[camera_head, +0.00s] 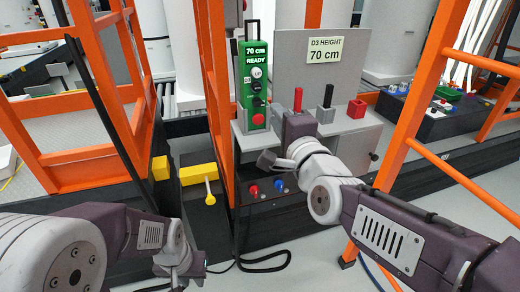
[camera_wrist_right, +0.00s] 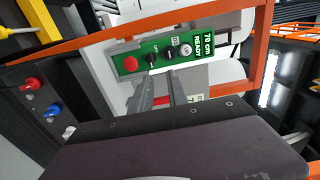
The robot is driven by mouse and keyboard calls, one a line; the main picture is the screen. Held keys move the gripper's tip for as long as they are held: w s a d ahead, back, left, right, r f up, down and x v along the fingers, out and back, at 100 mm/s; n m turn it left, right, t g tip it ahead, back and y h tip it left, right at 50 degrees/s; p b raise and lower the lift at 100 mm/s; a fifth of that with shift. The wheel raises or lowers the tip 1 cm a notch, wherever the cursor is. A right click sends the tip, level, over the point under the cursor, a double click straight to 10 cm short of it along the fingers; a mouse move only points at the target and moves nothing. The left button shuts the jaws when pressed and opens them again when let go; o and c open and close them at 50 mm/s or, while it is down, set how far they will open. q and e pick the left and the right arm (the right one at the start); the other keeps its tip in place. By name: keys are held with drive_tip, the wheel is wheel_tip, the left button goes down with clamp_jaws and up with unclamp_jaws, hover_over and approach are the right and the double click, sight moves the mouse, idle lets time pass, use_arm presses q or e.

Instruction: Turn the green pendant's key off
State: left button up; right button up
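The green pendant (camera_head: 247,88) stands upright on the grey console in the head view, with a display reading 70 cm READY. Below the display are a white button, two black knobs and a red button. The pendant also shows in the right wrist view (camera_wrist_right: 128,65), where the black key knob (camera_wrist_right: 152,60) sits beside an OFF label. My right gripper (camera_wrist_right: 161,73) points at the pendant in that view, its two fingers apart with nothing visibly between them. Whether a fingertip touches the knob is unclear. My left gripper (camera_head: 180,272) hangs low at the left, its fingers unclear.
A red lever (camera_head: 298,98), a black lever (camera_head: 327,95) and a red block (camera_head: 357,108) stand on the console beside the pendant. Orange frame posts (camera_head: 216,95) rise close left of the pendant.

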sight(259, 106)
drive_tip(key=x, duration=0.3)
drive_tip(key=f+b+x, duration=0.1)
drive_tip(key=x, duration=0.2)
drive_tip(key=a+x, duration=0.1)
drive_tip(key=x, duration=0.2)
drive_tip(key=shift+s+f, duration=0.15)
drive_tip(key=shift+f, duration=0.25)
clamp_jaws()
